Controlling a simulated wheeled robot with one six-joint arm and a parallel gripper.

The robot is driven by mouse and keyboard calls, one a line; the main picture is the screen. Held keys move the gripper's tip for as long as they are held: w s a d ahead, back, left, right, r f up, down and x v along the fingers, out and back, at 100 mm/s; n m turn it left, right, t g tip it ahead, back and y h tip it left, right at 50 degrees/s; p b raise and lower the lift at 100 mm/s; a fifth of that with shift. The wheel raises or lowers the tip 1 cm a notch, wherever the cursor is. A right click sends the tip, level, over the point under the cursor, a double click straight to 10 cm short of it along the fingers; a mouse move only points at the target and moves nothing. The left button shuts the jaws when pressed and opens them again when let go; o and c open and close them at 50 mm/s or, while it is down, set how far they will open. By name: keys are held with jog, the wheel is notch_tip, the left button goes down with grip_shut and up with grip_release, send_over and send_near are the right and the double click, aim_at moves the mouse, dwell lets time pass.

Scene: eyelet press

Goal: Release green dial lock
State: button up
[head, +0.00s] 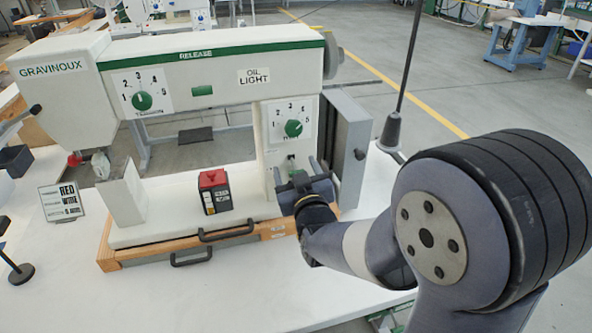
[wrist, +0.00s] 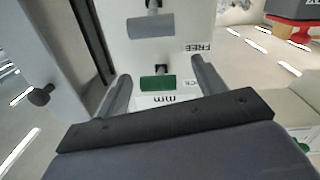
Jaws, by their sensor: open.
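The green dial lock (wrist: 158,83), a small green bar-shaped handle on a dark stem, sits on the white press face in the wrist view. It lies between the two fingers of my gripper (wrist: 161,70), with gaps visible on both sides. My gripper is open, and nothing is held. In the head view my gripper (head: 296,168) is at the lower right column of the press (head: 210,68), below the right green dial (head: 293,128). My fingers and wrist partly hide that area there.
A grey handle (wrist: 150,25) on a similar stem sits near the green one, with FREE lettering beside it. A grey side box (head: 345,140) stands close right of my gripper. A red-topped black block (head: 214,192) is on the press base. Wooden trim with dark handles edges the front.

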jog(key=shift+c, duration=0.5)
jog(key=c, duration=0.9)
jog(key=shift+f, duration=0.1)
jog(key=shift+f+b, duration=0.2)
jog(key=shift+b, duration=0.7)
jog(key=shift+f+t+b, duration=0.1)
jog(key=shift+t+b, duration=0.2)
jog(key=shift+b, duration=0.3)
jog(key=shift+f+b, duration=0.1)
jog(key=shift+b, duration=0.85)
jog(key=shift+t, duration=0.3)
jog(key=shift+r, duration=0.25)
